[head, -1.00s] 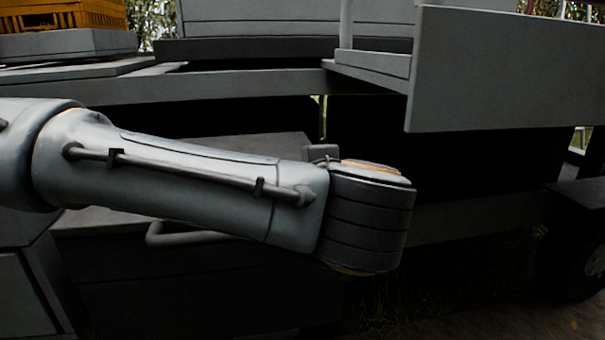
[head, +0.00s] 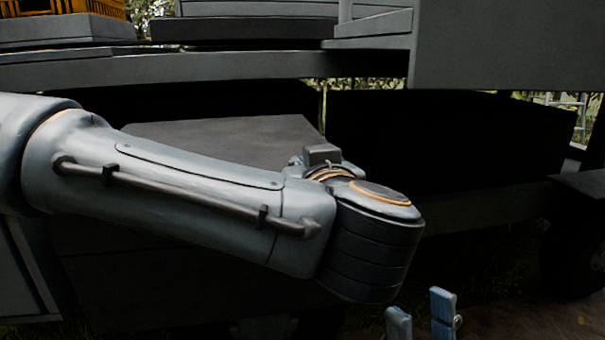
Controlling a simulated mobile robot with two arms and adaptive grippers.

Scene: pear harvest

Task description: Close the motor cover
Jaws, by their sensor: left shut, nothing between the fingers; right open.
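A flat dark-grey panel (head: 225,138), which looks like the motor cover, lies under the long grey beam left of centre. My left arm crosses in front of it, hiding its lower edge; I cannot tell whether it is fully down. My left gripper (head: 321,156) is mostly hidden behind the round joint at the end of that arm. Only a small dark and bluish part shows, beside the panel's right end. It is shut and empty. My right gripper (head: 421,316) shows only two bluish fingertips at the bottom edge, apart and empty, well below the panel.
A long grey beam (head: 200,68) runs across above the panel. A large grey board (head: 505,50) hangs at upper right. An orange crate (head: 25,8) stands at upper left. A dark wheel (head: 590,260) is at right. Dark ground lies at lower right.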

